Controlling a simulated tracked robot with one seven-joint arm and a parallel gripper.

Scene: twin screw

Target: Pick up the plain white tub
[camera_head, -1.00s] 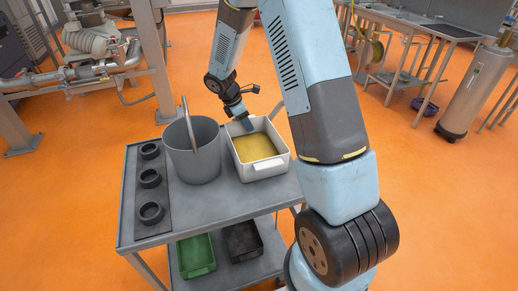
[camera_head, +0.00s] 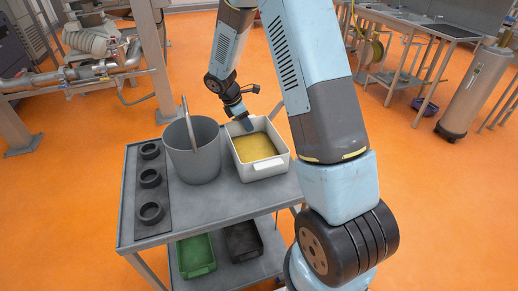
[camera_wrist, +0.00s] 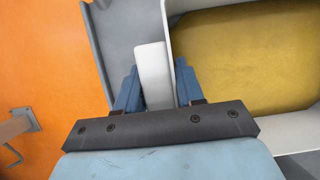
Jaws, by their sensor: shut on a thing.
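The plain white tub (camera_head: 272,170) stands on the top shelf of a grey cart, to the right of a grey bucket. It holds a yellow-brown content (camera_head: 255,147). My gripper (camera_head: 246,124) is at the tub's far end. In the wrist view my gripper (camera_wrist: 157,85) has its two blue fingers on either side of the tub's white handle (camera_wrist: 152,65), shut on it. The tub's wall and yellow content (camera_wrist: 245,60) show at the right of that view. The far handle is hidden in the head view.
The grey bucket (camera_head: 193,155) with a raised handle stands close to the tub's left. Several black rings (camera_head: 150,178) lie on a dark strip at the cart's left. The front of the cart top (camera_head: 215,207) is clear. Green (camera_head: 196,256) and black (camera_head: 242,242) bins sit below.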

